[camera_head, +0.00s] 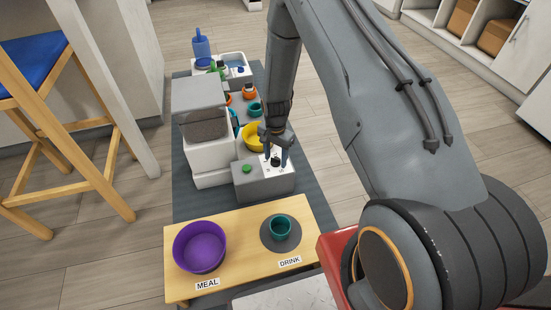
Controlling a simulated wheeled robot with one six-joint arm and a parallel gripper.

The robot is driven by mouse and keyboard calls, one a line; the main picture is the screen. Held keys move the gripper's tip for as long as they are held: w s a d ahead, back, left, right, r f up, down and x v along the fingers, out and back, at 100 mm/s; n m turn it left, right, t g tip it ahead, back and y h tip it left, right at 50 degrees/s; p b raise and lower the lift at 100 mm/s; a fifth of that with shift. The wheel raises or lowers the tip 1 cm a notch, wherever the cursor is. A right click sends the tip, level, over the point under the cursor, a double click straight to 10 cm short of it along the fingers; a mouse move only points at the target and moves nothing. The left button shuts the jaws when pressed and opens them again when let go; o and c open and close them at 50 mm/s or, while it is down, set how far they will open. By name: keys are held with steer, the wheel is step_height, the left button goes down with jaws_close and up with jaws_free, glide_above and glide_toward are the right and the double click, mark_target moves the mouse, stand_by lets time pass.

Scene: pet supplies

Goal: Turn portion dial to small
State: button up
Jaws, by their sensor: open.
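A grey control box (263,188) stands at the front of a white and grey feeder (207,140). On its top right is a white panel with a small dark dial (276,162). My gripper (275,160) points down over this panel, its open fingers on either side of the dial. I cannot tell whether the fingers touch the dial. The dial's marks and its setting are too small to read.
A green button (247,169) is on the box's left. A yellow bowl (254,138) is just behind my gripper. In front, a wooden stand (240,237) bears a purple bowl (199,246) labelled MEAL and a teal cup (280,228) labelled DRINK. A stool stands left.

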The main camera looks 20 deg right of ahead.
steer(key=c, duration=1)
